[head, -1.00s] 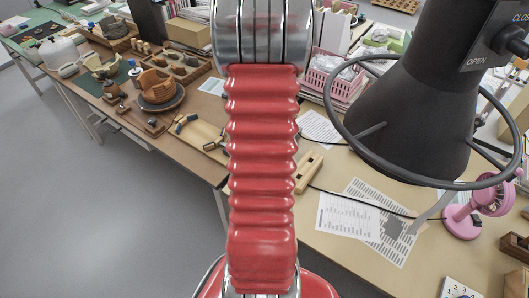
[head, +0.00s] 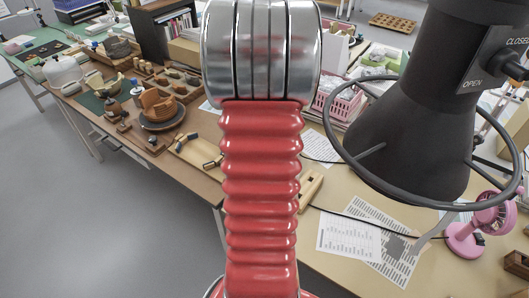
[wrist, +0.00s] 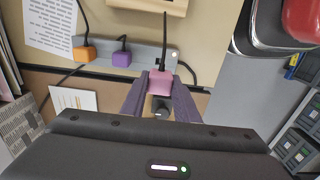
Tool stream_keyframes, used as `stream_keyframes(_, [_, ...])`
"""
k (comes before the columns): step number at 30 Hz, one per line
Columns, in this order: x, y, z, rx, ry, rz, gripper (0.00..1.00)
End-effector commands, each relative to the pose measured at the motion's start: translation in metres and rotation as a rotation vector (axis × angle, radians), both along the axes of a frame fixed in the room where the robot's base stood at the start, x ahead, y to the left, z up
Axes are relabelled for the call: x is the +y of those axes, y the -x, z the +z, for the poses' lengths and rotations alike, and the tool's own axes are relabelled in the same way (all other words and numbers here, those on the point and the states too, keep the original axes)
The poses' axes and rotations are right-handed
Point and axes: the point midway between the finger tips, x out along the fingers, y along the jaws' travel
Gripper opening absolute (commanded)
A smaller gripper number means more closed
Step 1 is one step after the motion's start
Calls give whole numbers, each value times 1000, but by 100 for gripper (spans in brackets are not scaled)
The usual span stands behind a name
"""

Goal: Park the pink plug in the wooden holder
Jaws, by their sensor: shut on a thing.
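The pink plug (wrist: 160,83) is between the two purple-grey fingers of my gripper (wrist: 161,90) in the wrist view, and they are shut on it. Its dark cord rises from it in the picture. It is at the right end of a grey power strip (wrist: 142,55); I cannot tell whether it is in a socket or clear of it. A pale wooden block (wrist: 150,5), probably the wooden holder, is cut off at the top edge of the wrist view. A wooden block also shows in the head view (head: 310,191), partly behind my arm. My gripper is not in the head view.
An orange plug (wrist: 84,49) and a purple plug (wrist: 122,58) with cords sit along the strip. Printed sheets (head: 349,235) lie on the bench. A black funnel-shaped hood (head: 415,135) with a ring hangs at the right, near a pink fan (head: 490,215).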

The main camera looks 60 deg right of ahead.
Motion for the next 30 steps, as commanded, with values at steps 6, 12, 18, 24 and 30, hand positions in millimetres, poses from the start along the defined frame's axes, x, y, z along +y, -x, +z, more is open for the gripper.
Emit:
stream_keyframes(6, [2, -6, 0, 0, 0, 3, 6])
stream_keyframes(12, [15, -42, 0, 0, 0, 19, 6])
stream_keyframes(18, [44, -100, 1, 0, 0, 39, 6])
stream_keyframes(24, [83, -156, 1, 0, 0, 57, 6])
stream_keyframes(30, [129, -207, 1, 0, 0, 76, 6])
